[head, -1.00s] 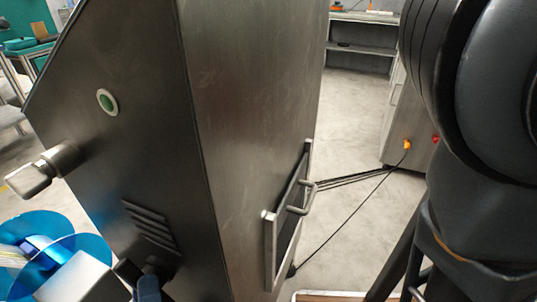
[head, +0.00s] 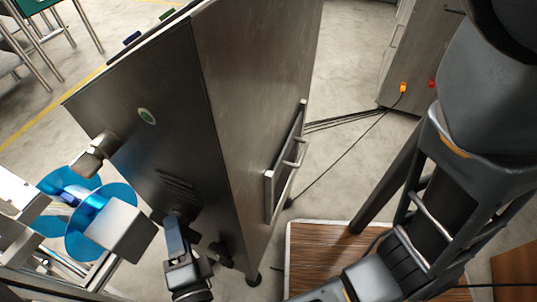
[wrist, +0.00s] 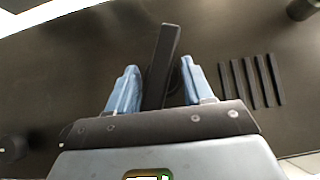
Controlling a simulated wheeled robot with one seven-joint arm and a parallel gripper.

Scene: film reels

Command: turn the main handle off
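The main handle (wrist: 163,55) is a dark, flat lever on the cabinet's dark metal panel, seen in the wrist view. It stands slightly tilted between the two blue fingers of my gripper (wrist: 159,72). The fingers are open, one on each side of the lever, with small gaps visible. The lever's lower end is partly hidden by my gripper. In the head view my gripper (head: 177,238) is at the lower part of the cabinet's panel, below the vent slots; the lever cannot be made out there.
The metal cabinet (head: 245,120) has a round green button (head: 147,116), vent slots (wrist: 250,80) and a side grab handle (head: 293,160). Blue film reels (head: 100,215) are at the left. A wooden platform (head: 320,255) and cables lie at the right.

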